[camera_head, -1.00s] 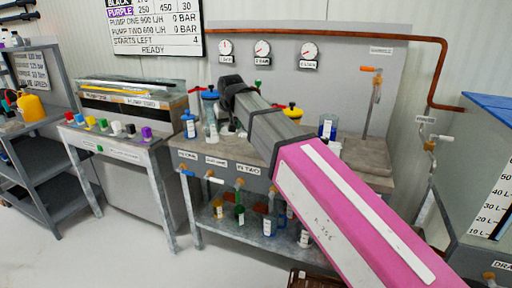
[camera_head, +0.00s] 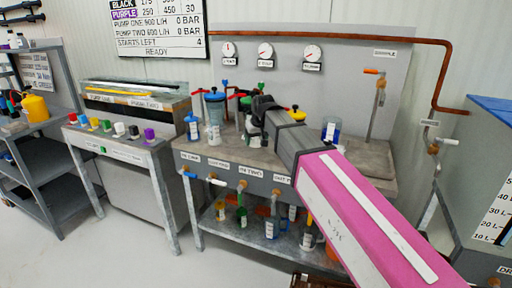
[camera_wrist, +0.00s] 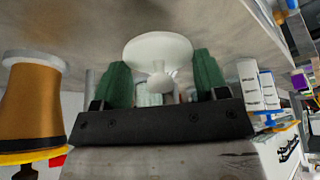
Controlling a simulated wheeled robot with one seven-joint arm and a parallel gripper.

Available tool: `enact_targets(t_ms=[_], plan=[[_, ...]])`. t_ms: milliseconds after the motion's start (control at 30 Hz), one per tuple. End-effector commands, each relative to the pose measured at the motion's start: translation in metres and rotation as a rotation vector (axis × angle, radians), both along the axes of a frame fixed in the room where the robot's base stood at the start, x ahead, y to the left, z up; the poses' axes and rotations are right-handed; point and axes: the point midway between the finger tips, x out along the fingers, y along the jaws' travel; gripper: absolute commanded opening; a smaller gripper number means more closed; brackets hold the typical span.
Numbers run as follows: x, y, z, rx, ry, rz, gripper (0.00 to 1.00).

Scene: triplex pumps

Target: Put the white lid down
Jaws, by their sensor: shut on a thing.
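The white lid (camera_wrist: 157,48) is a pale round disc with a round knob, in the middle of the wrist view. My gripper (camera_wrist: 160,78) has its green fingers on either side of the knob and is shut on the lid. The lid's disc lies beyond the fingertips, near a grey-brown surface. I cannot tell whether it touches that surface. In the head view my wrist (camera_head: 264,106) is over the back middle of the bench (camera_head: 222,153), and the lid cannot be made out there.
A blue-topped jar (camera_head: 214,112) and a blue bottle (camera_head: 192,127) stand left of my wrist. A yellow-capped container (camera_head: 297,115) and a blue bottle (camera_head: 331,130) stand behind and right of the arm. An amber vessel (camera_wrist: 32,108) is close left in the wrist view.

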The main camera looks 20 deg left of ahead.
Motion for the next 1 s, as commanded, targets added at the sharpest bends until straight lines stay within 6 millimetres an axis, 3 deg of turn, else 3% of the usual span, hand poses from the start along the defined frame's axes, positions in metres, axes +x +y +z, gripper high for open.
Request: enact_targets(t_ms=[300,1000], plan=[[0.000,0.000,-0.034,0.000,0.000,0.000,0.45],[-0.001,0.000,-0.050,-0.005,0.006,0.000,0.45]])
